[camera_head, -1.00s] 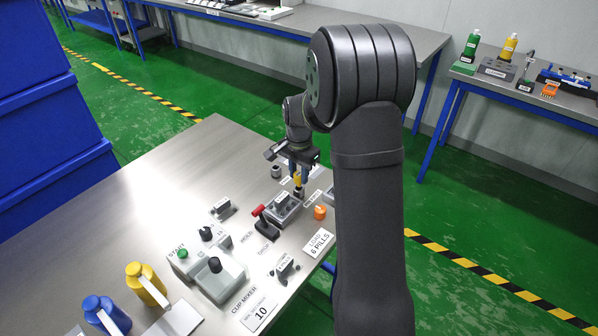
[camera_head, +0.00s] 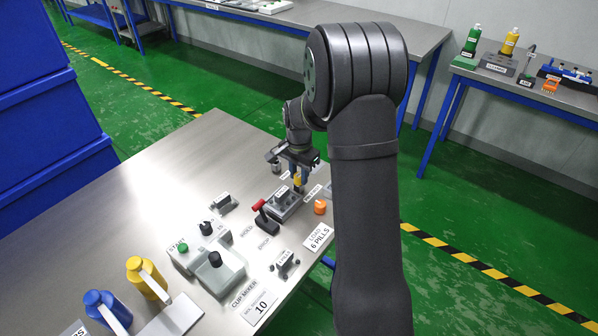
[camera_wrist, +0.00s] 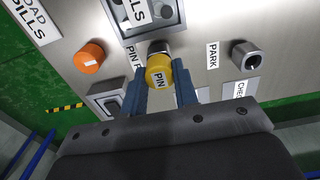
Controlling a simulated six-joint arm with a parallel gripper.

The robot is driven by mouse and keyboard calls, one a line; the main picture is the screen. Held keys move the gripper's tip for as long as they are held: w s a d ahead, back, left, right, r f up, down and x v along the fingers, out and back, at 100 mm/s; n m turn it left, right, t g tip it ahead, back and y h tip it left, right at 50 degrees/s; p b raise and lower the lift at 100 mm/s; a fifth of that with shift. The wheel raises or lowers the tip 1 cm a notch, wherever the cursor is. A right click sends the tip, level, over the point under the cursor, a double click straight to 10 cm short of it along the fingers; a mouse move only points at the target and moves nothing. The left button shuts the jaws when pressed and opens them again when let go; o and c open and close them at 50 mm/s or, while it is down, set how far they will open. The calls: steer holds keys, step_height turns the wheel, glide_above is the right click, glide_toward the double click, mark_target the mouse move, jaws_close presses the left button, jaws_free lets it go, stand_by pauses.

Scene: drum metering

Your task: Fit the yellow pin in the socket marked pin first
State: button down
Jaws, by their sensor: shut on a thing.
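The yellow pin (camera_wrist: 159,72) is between the two blue fingers of my gripper (camera_wrist: 160,88), its cap marked PIN facing the wrist camera. In the head view the pin (camera_head: 297,180) is upright below my gripper (camera_head: 298,174), at the far end of the grey drum unit (camera_head: 284,204). In the wrist view a grey metal collar (camera_wrist: 160,47) shows just past the cap, beside a partly hidden label (camera_wrist: 134,62) that reads PIN F. The pin's lower end is hidden, so I cannot tell how deep it sits.
An empty round socket (camera_wrist: 246,56) stands beside the PARK label (camera_wrist: 213,55). An orange knob (camera_wrist: 89,57) is on the other side of the pin. A red-handled lever (camera_head: 259,206) and the cup mixer (camera_head: 214,270) stand nearer the camera. The table's left part is clear.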

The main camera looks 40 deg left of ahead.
mark_target(299, 175)
steer(key=shift+f, duration=0.15)
steer(key=c, duration=1.1)
jaws_free()
steer(key=shift+o, duration=0.2)
step_height(299, 175, up, 18)
steer(key=shift+f, duration=0.25)
